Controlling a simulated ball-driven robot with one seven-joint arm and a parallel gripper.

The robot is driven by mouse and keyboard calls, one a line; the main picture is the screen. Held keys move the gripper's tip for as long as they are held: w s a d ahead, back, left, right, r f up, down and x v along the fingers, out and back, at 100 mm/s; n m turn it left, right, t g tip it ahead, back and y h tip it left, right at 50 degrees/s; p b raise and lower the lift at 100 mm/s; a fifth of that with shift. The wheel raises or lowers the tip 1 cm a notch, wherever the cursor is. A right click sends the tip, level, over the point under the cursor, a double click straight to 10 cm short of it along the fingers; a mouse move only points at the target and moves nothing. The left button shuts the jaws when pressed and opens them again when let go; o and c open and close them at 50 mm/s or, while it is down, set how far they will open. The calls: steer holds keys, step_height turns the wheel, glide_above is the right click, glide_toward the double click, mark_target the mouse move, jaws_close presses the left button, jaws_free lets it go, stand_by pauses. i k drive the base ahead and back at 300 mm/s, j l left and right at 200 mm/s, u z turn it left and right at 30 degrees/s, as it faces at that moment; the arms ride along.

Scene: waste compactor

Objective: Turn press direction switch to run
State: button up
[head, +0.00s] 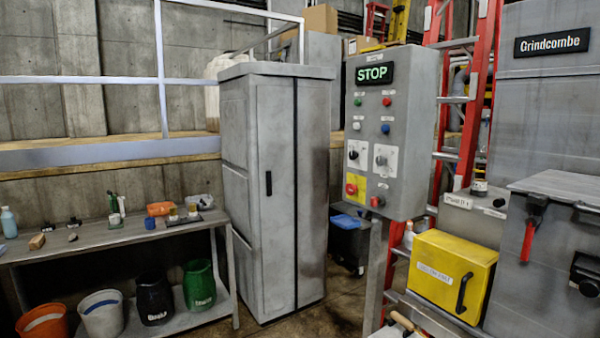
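A grey control panel (415,130) stands right of centre on a post. Its lit display (374,73) reads STOP in green. Below are green, red, white and blue buttons. Lower are two rotary switches on white plates, a black one (353,155) at left and a pale one (381,160) at right. Their labels are too small to read, so I cannot tell which is the press direction switch or where each points. A red mushroom button (351,189) sits on a yellow plate, with a dark and red knob (377,201) beside it. My gripper is not in view.
A tall grey cabinet (275,190) stands left of the panel. A workbench (110,238) with small items and buckets is at far left. A yellow box (451,275) and the grey Grindcombe machine (550,120) stand at right. Some floor shows before the cabinet.

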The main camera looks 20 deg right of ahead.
mark_target(352, 155)
steer(key=i+z, duration=0.15)
steer(key=i, duration=0.6)
steer(key=i+z, duration=0.1)
steer(key=i, duration=0.6)
steer(key=i+j+z, duration=0.15)
steer(key=i, duration=0.6)
